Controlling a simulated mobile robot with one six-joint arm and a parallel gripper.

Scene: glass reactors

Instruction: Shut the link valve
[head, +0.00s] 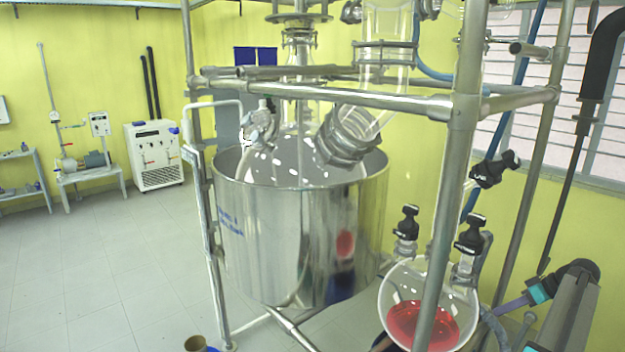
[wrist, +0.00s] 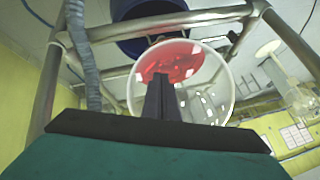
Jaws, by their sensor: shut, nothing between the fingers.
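Three black-handled valves show in the head view. One valve (head: 495,168) sits on the slanted side line at the right. Two more, a left valve (head: 405,222) and a right valve (head: 472,235), stand on the necks of a round glass flask (head: 392,283) with red liquid. I cannot tell which is the link valve, or their handle settings. My gripper (head: 500,308) is at the lower right, beside the flask and below all three valves. In the wrist view, my gripper's dark fingers (wrist: 160,78) are together and empty, pointing toward the flask (wrist: 226,100). No valve handle is clear there.
Steel frame posts (head: 450,180) stand before the flask, close to my gripper. A large steel vessel (head: 270,240) fills the middle. A hose (wrist: 85,50) hangs near my gripper in the wrist view. The tiled floor (head: 90,270) at left is clear.

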